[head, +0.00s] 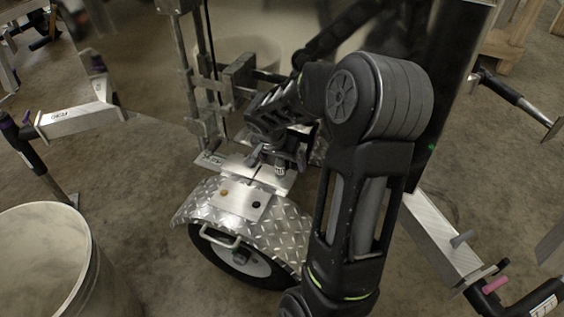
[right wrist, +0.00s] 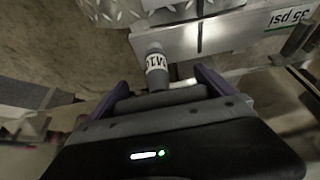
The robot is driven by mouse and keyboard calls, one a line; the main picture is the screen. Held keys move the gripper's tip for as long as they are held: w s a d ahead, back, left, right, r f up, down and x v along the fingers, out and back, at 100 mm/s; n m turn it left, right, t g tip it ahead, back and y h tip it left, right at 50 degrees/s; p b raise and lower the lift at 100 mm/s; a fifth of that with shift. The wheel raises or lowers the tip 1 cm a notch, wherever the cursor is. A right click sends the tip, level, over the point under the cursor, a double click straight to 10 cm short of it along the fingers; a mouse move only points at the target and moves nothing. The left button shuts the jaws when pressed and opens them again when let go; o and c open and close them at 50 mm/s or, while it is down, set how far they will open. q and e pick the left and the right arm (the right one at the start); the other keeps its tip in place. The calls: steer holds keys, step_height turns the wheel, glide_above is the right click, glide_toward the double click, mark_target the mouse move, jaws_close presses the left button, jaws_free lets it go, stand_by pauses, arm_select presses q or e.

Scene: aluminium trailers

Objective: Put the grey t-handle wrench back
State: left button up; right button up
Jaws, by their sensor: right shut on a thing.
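My right gripper (head: 272,152) reaches down over the silver trailer fender, beside the trailer's upright frame. In the right wrist view its two purple fingers (right wrist: 158,88) are shut on the grey t-handle wrench (right wrist: 157,72). The wrench's grey stem carries a white label with dark letters and points away from the gripper, toward a bright metal plate (right wrist: 205,36). I cannot tell whether its tip touches the plate. In the head view the wrench is small and mostly hidden by the gripper. My left gripper is not in view.
A diamond-plate fender (head: 196,204) with a flat panel (head: 239,196) and a wheel (head: 238,256) lie below the gripper. A large pale bin (head: 47,262) stands at the lower left. Trailer beams (head: 80,121) lie at the left and right (head: 440,240). Open floor lies between bin and fender.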

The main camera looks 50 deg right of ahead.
steer(key=shift+f, duration=0.15)
steer(key=shift+f, duration=0.1)
steer(key=o, duration=1.7)
steer(key=shift+r, duration=0.25)
steer(key=p+v, duration=0.3)
steer(key=v, duration=0.8)
steer(key=shift+a+r, duration=0.25)
steer(key=shift+r, duration=0.1)
